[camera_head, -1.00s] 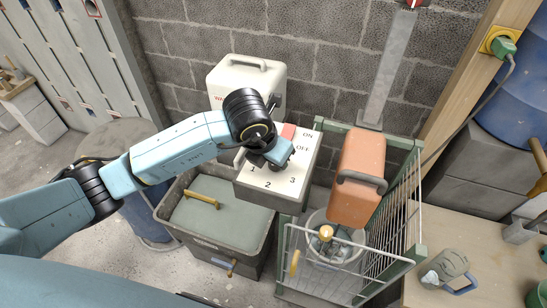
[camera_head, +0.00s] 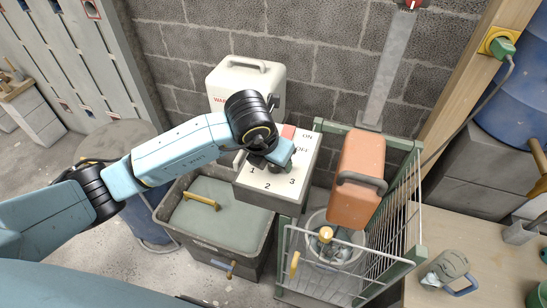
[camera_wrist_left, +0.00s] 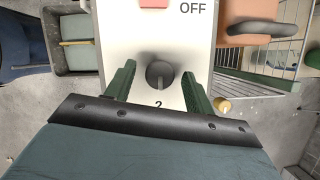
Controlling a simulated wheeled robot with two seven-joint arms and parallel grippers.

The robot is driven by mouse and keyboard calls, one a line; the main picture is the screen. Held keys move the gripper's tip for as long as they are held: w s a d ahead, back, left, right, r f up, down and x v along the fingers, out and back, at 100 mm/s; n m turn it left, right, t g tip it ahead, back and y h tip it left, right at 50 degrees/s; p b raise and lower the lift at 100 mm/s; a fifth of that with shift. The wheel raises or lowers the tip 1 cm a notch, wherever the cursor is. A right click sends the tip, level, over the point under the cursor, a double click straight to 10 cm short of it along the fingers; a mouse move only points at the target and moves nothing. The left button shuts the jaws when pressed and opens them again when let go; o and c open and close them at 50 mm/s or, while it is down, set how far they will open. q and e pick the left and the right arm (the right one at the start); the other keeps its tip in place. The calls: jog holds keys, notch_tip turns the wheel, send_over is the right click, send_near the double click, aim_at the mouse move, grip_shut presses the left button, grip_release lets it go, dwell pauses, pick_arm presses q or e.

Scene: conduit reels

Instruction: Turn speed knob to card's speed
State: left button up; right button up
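The white control box (camera_head: 306,160) has a sloped top marked ON, OFF, 1, 2 and 3. My left gripper (camera_wrist_left: 157,70) is open, with one green finger on each side of the knob and gaps between; contact does not show. In the head view my left gripper (camera_head: 280,158) is over the box top and hides most of the knob. I see no readable speed card. My right gripper is not in view.
A red switch (camera_head: 288,131) is at the top of the box face. A lidded grey bin (camera_head: 215,222) stands below left. A wire cage (camera_head: 402,215) with an orange container (camera_head: 359,180) stands at the right. A white case (camera_head: 232,82) is behind.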

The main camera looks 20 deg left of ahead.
pick_arm(q)
jog(key=v, duration=1.3)
jog(key=shift+r+b, duration=0.2)
jog(key=shift+b, duration=0.1)
